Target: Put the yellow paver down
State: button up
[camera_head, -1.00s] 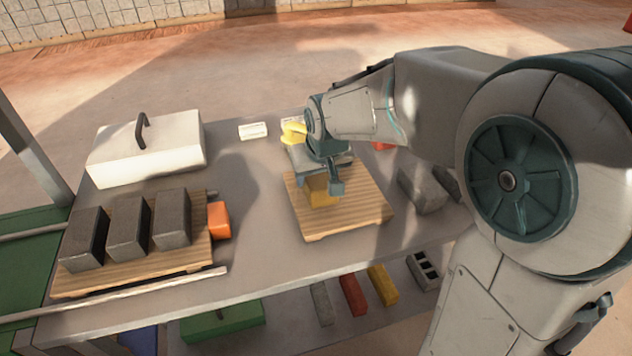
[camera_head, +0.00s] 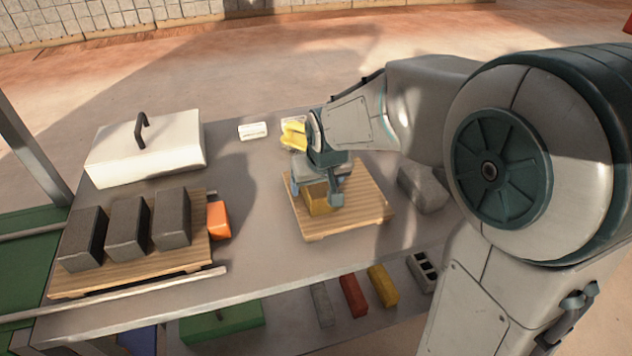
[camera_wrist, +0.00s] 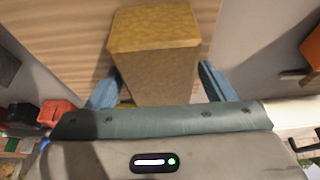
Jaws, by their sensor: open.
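The yellow paver (camera_head: 318,203) stands on the right wooden board (camera_head: 352,222), partly hidden by my gripper in the head view. In the wrist view the paver (camera_wrist: 155,45) is between the two blue fingers of my gripper (camera_wrist: 160,85). The fingers are apart, with a narrow gap visible on each side of the paver. In the head view my gripper (camera_head: 322,190) is low over the board, with one finger in front of the paver. The far finger is mostly hidden there.
A left board (camera_head: 110,277) holds dark grey blocks (camera_head: 127,227), with an orange block (camera_head: 218,220) beside it. A white lidded box (camera_head: 146,150) stands behind. A grey stone (camera_head: 421,188) is right of my gripper. Yellow objects (camera_head: 293,135) lie behind it.

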jog(key=p+v, duration=0.2)
jog(key=v, duration=1)
jog(key=s+d+f+m+g, duration=0.1)
jog(key=s+d+f, duration=0.2)
jog(key=s+d, duration=0.3)
jog(key=s+d+f+m+g+h, duration=0.1)
jog(key=s+d+f+m, duration=0.1)
jog(key=s+d+f, duration=0.2)
jog(key=s+d, duration=0.2)
jog(key=s, duration=0.2)
jog(key=shift+s+d, duration=0.2)
jog(key=shift+r, duration=0.1)
